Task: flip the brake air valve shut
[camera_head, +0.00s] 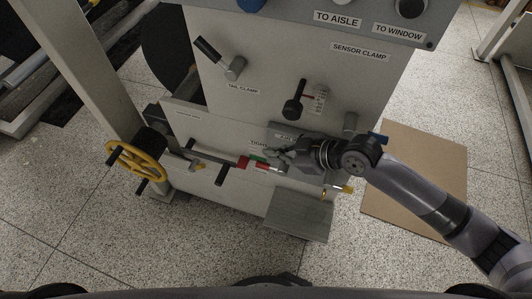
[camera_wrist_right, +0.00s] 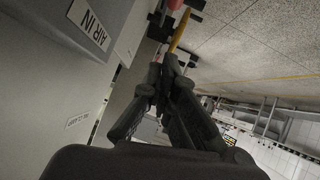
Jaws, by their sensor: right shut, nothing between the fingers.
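No label that I can read names the brake air valve. A small red part (camera_head: 243,162) sits at the end of a dark bar low on the grey panel (camera_head: 262,75), beside a green and red strip (camera_head: 262,161). A grey box with an "AIR IN" label (camera_wrist_right: 88,25) is at the upper left of the wrist view. My right gripper (camera_head: 274,156) is shut and empty, pointing left close to the panel beside the strip. In the wrist view, its dark fingers (camera_wrist_right: 172,70) lie together. I cannot tell whether they touch anything. My left gripper is not in view.
A yellow handwheel (camera_head: 137,165) stands left of the panel. A tail clamp lever (camera_head: 220,60) and a sensor clamp lever (camera_head: 295,100) stick out above my gripper. A yellow-tipped part (camera_head: 342,188) sits below my wrist. A brown board (camera_head: 425,160) lies on the floor at right.

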